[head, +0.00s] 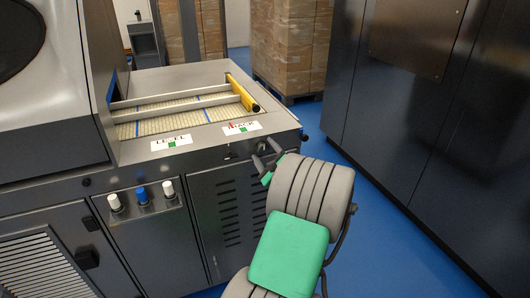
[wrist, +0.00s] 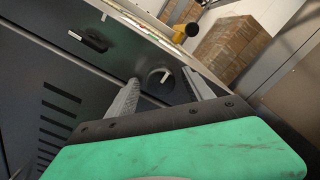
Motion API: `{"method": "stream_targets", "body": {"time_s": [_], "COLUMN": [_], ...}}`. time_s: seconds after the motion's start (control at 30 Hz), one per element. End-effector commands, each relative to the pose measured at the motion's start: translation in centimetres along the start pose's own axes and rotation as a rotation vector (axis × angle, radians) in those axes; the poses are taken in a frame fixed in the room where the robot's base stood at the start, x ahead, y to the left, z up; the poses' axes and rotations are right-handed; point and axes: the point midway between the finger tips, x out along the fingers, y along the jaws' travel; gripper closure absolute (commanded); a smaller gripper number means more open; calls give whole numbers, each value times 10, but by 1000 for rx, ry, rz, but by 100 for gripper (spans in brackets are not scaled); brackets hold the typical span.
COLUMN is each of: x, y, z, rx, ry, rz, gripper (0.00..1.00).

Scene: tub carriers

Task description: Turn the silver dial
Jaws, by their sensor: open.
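In the wrist view a round dark dial with a pale silver grip bar (wrist: 165,76) sits on the machine's dark front panel. My gripper (wrist: 160,77) is open, with one finger to each side of the dial; I cannot tell whether either finger touches it. In the head view my gripper (head: 263,150) is at the machine's upper front edge, near its right corner, below the right-hand label. There the dial is mostly hidden by the fingers.
A black latch (wrist: 88,40) is left of the dial. White (head: 115,203) and blue (head: 142,196) knobs are further left on the machine front. A dark cabinet (head: 420,120) stands right, with blue floor between.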

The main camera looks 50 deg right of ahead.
Motion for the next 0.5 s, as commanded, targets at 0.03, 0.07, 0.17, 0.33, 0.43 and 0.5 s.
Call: {"method": "stream_targets", "body": {"time_s": [0.03, 0.07, 0.17, 0.33, 0.43, 0.5], "x": [1, 1, 0, 0, 0, 0], "y": [0, 0, 0, 0, 0, 0], "z": [0, 0, 0, 0, 0, 0], "rx": [0, 0, -1, -1, -2, -2], "ry": [0, 0, 0, 0, 0, 0], "rz": [0, 0, 0, 0, 0, 0], "gripper": [40, 40, 40, 51, 59, 65]}}
